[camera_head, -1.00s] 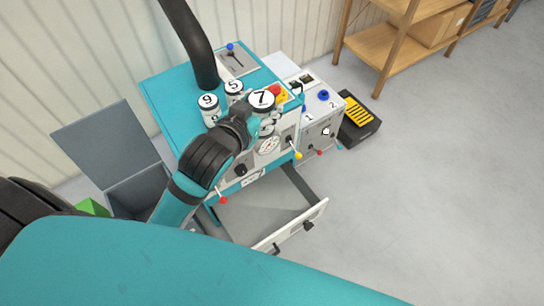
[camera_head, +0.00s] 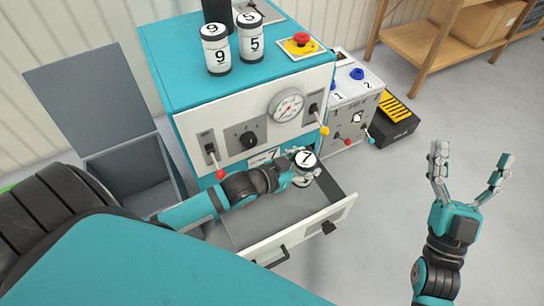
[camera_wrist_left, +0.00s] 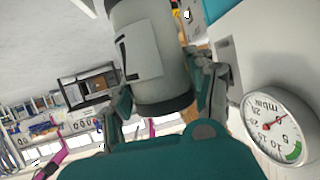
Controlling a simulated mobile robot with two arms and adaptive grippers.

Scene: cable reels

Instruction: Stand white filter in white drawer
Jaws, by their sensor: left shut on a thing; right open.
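The white filter marked 7 (camera_head: 306,158) is in my left gripper (camera_head: 301,173), over the rear right part of the open white drawer (camera_head: 310,224). In the left wrist view the filter (camera_wrist_left: 160,55) is a grey-white cylinder with a dark end band, between the two fingers. The head view does not show whether its base touches the drawer floor. The fingers and arm hide part of the drawer. My right gripper (camera_head: 472,168) is open and empty, raised at the right, apart from everything.
White filters marked 9 (camera_head: 215,50) and 5 (camera_head: 250,38) stand on the teal cabinet (camera_head: 178,75). Levers, a gauge (camera_head: 287,105) and a knob are on its front panel above the drawer. An open grey bin (camera_head: 130,165) is at the left.

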